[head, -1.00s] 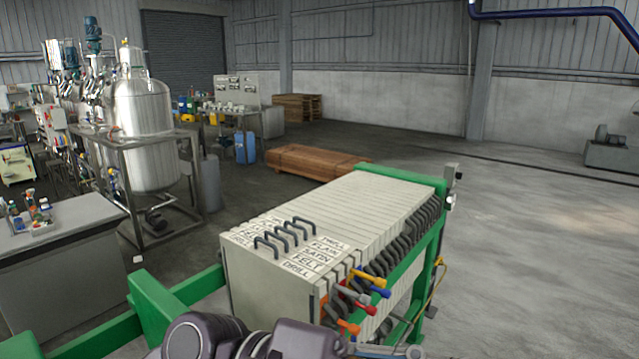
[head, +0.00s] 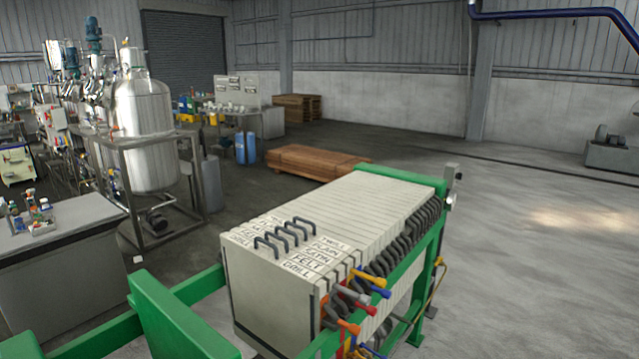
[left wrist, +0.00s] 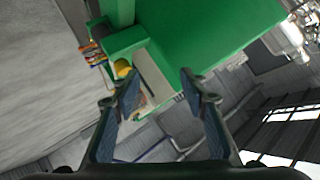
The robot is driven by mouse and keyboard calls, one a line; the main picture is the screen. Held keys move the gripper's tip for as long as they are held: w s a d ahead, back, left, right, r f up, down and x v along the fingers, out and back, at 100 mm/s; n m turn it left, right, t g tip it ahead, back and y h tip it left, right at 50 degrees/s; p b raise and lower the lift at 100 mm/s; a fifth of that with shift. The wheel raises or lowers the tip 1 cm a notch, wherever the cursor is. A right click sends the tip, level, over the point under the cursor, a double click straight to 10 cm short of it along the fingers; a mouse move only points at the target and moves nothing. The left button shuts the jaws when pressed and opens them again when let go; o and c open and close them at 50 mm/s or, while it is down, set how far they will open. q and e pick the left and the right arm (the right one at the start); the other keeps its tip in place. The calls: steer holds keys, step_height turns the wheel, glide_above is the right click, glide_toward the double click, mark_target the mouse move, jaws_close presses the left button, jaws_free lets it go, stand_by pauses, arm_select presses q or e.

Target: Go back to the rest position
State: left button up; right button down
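My left gripper (left wrist: 160,92) shows in the left wrist view. Its two fingers stand apart with nothing between them, and green metal framework (left wrist: 215,35) lies beyond the fingertips. Neither gripper shows in the head view now. My right gripper is in no frame. The filter press (head: 330,245), with pale plates and a green frame, stands in the foreground of the head view. Its front plates carry dark handles and word labels, and coloured handles (head: 372,290) stick out at its right front corner.
A steel tank (head: 145,130) in a metal stand is at left, behind a grey bench (head: 75,260) with bottles. A brown wooden stack (head: 310,161) lies beyond the press. A pump (head: 608,148) stands at far right. The floor (head: 540,260) right of the press is clear.

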arm_select(q)
steer(key=s+a+f+n+g, duration=0.1)
steer(key=s+f+n+g, duration=0.25)
steer(key=s+f, duration=0.5)
steer(key=s+a+f+n+g, duration=0.2)
steer(key=s+f+g, duration=0.35)
steer(key=s, duration=0.55)
steer(key=s+f+g+b, duration=0.1)
steer(key=s+f+b, duration=0.15)
steer(key=f, duration=1.45)
steer(key=s+f+b, duration=0.1)
steer(key=f+b, duration=0.2)
steer(key=f, duration=1.4)
steer(key=s+a+f+b, duration=0.1)
steer(key=s+f+b, duration=0.1)
steer(key=s+f, duration=0.6)
steer(key=s+a+f+g+b, duration=0.1)
steer(key=s+f+b, duration=0.1)
steer(key=s+f, duration=0.6)
step_height(320, 180, down, 3)
steer(key=shift+s+a+f, duration=0.15)
steer(key=shift+a, duration=0.15)
